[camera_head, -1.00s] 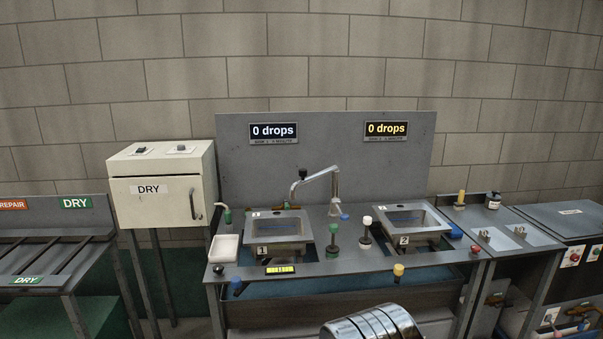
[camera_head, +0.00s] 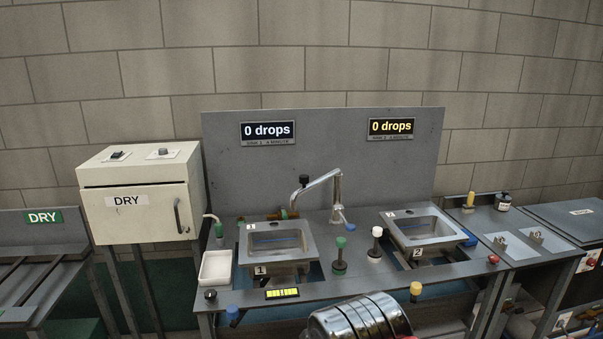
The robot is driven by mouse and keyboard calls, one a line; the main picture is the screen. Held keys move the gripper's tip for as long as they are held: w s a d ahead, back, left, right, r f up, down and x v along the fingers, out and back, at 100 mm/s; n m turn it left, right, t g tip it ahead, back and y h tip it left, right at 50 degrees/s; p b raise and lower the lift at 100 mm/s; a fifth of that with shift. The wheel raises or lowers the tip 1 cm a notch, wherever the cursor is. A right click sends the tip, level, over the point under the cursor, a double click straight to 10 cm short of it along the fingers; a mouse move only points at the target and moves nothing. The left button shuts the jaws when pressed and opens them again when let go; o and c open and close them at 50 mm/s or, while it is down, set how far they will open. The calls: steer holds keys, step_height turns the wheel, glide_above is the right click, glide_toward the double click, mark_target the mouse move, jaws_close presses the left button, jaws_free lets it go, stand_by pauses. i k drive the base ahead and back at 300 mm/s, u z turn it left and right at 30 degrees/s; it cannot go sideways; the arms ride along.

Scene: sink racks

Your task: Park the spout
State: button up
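Sink 2 (camera_head: 424,229) is to the right of the post. A small blue-tipped lever (camera_head: 349,226) sits by the post's base. A shiny, banded metal cylinder, which looks like part of my arm, shows at the bottom centre. My gripper's fingers are not in view.
A white tray (camera_head: 215,268) is left of sink 1. The cream DRY cabinet (camera_head: 142,195) stands at left. Both counter signs (camera_head: 267,131) (camera_head: 391,127) read 0 drops.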

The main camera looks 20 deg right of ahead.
mark_target(303, 179)
steer(key=u, duration=0.05)
steer(key=i, duration=1.15)
